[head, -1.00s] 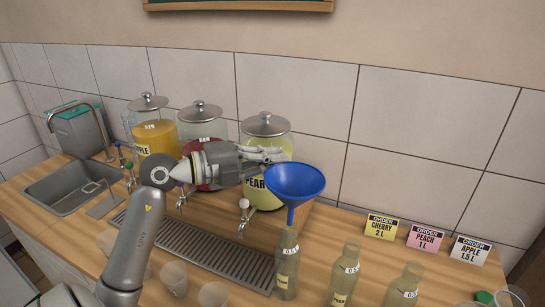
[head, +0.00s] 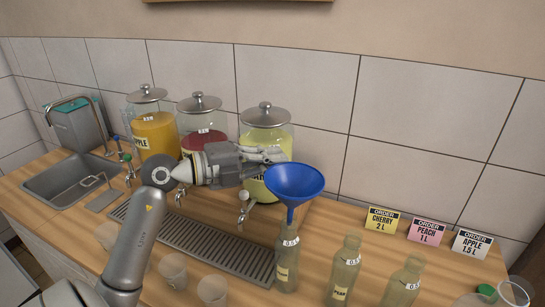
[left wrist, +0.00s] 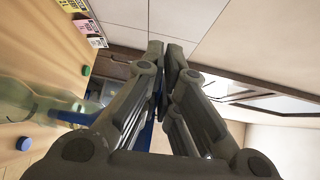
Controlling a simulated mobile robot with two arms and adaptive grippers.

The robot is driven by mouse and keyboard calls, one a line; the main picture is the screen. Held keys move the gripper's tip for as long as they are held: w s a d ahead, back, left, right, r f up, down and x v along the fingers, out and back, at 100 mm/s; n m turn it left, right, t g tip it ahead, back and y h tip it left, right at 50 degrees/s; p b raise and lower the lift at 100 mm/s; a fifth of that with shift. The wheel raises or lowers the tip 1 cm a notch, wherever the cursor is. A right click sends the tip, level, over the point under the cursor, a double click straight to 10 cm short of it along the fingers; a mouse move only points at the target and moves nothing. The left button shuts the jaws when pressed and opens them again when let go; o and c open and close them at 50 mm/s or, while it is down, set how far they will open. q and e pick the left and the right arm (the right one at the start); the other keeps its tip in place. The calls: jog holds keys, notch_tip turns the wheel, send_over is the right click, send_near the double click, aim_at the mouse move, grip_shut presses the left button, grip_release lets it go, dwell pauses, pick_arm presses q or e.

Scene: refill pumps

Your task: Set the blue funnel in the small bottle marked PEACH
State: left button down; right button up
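The blue funnel (head: 294,181) is upright at the front of the counter, its wide mouth facing up. My left gripper (head: 284,155) is shut on its rim from the left and back; in the left wrist view the fingers (left wrist: 171,48) are close together with blue (left wrist: 144,138) between them. The funnel's spout is at the mouth of a small bottle (head: 287,262); how deep it sits is hard to tell. That bottle's label is too small to read surely. My right gripper is not in view.
Two more small bottles (head: 343,272) (head: 403,284) stand to the right. Order cards (head: 426,232) stand behind them. Three lidded juice jars (head: 266,140) with taps are at the back. A drip grate (head: 200,246) and clear cups (head: 172,270) lie left; a green cap (head: 486,291) is at the right.

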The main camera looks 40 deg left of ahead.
pick_arm(q)
jog(key=shift+f+b, duration=0.8)
jog(key=shift+f, duration=0.5)
jog(key=c, duration=1.6)
grip_release()
jog(key=shift+o, duration=0.2)
jog(key=v, duration=1.2)
